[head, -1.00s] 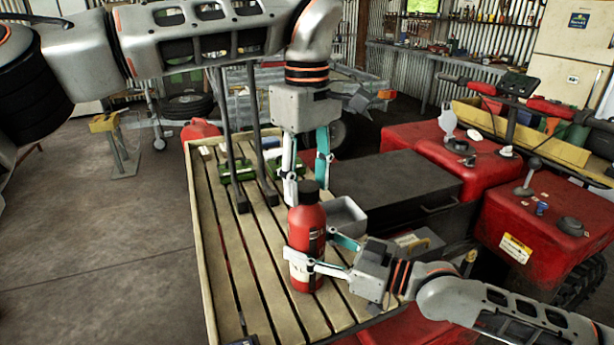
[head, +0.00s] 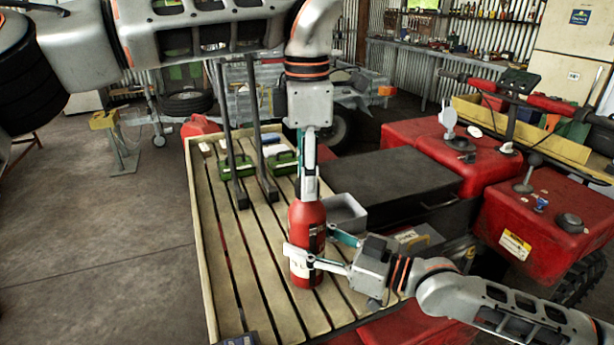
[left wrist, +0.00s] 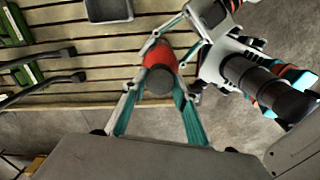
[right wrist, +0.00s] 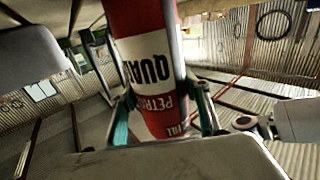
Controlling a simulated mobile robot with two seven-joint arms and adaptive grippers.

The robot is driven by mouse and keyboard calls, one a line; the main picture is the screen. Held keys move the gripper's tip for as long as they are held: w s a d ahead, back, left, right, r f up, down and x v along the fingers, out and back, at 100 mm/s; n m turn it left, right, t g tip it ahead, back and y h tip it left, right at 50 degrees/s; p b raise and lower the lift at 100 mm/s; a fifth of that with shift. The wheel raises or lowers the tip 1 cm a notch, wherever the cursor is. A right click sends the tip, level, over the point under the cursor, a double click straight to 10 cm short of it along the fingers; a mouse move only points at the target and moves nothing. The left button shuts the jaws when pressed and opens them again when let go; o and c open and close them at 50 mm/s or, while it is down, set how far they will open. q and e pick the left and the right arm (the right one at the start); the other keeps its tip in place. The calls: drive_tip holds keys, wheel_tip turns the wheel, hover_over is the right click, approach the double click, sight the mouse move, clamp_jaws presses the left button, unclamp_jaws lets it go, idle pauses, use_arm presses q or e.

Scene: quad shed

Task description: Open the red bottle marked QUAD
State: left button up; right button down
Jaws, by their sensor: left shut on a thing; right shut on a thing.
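The red bottle (head: 311,215) stands upright on the slatted wooden deck. Its white label with "QUAD" lettering shows in the right wrist view (right wrist: 146,55). My right gripper (head: 312,257) is shut around the lower body of the bottle from the right. My left gripper (head: 309,193) points straight down over the bottle's top. It is shut on the dark cap (left wrist: 158,81), which sits between its fingertips in the left wrist view. In the head view the fingers hide the cap. I cannot tell whether the cap is loose on the neck.
A grey metal tray (head: 345,214) stands just behind the bottle. Two dark upright bars (head: 264,130) and green boxes (head: 236,168) are at the deck's far left. A black case (head: 397,186) and the red quad body (head: 545,225) are to the right. The deck's front left is mostly clear.

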use_arm(q)
drive_tip(key=n, duration=1.3)
drive_tip(key=shift+n, duration=0.4)
drive_tip(key=n, duration=1.1)
drive_tip(key=shift+r+n, duration=0.1)
drive_tip(key=shift+n, duration=0.3)
drive_tip(key=shift+r, duration=0.2)
drive_tip(key=shift+r, duration=0.75)
drive_tip(key=shift+r, duration=0.15)
